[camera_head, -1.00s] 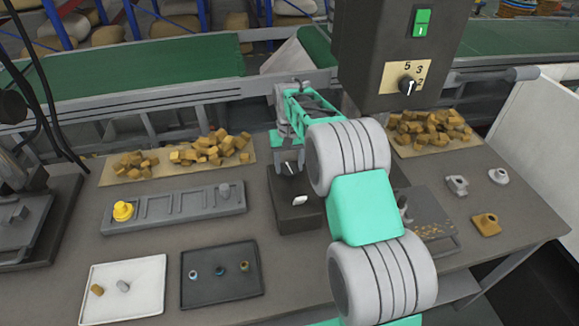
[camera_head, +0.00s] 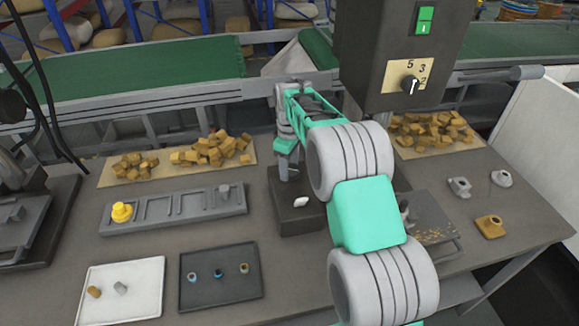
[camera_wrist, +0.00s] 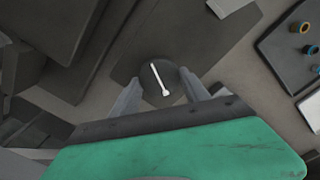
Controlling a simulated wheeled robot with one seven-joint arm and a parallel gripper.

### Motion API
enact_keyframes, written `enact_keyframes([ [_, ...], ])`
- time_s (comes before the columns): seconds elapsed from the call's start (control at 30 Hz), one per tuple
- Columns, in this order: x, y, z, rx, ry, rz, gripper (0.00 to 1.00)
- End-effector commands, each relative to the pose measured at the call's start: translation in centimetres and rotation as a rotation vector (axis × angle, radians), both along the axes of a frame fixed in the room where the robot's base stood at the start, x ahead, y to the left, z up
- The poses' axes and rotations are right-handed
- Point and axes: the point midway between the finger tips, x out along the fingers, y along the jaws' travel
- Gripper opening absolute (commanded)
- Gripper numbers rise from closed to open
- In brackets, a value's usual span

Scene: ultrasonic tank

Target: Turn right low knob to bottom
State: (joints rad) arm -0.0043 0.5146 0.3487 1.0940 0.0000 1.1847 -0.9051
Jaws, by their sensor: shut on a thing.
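The low knob (camera_wrist: 161,85) is a dark round disc with a white pointer line, seen in the wrist view. The line slants from upper left to lower right, with its wider end at lower right. The knob is on top of a dark control box (camera_head: 296,222) on the table. My gripper (camera_wrist: 163,97) has one finger on each side of the knob and is shut on it. In the head view my gripper (camera_head: 287,176) points down onto the back of the box top, and its fingers hide the knob.
A white switch (camera_head: 300,202) is at the front of the box. A separate dial (camera_head: 410,84) marked with numbers is on a hanging panel above. A grey slotted rack (camera_head: 170,208) and a dark tray (camera_head: 220,288) are to the left.

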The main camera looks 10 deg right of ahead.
Motion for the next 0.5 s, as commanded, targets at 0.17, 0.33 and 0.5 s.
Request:
enact_keyframes([
  [0.17,0.02,0.05,0.08,0.0,-0.003,0.158,0.13],
  [0.33,-0.01,0.06,0.09,0.001,-0.003,0.289,0.13],
  [0.5,-0.04,0.07,0.1,0.0,-0.004,0.387,0.13],
])
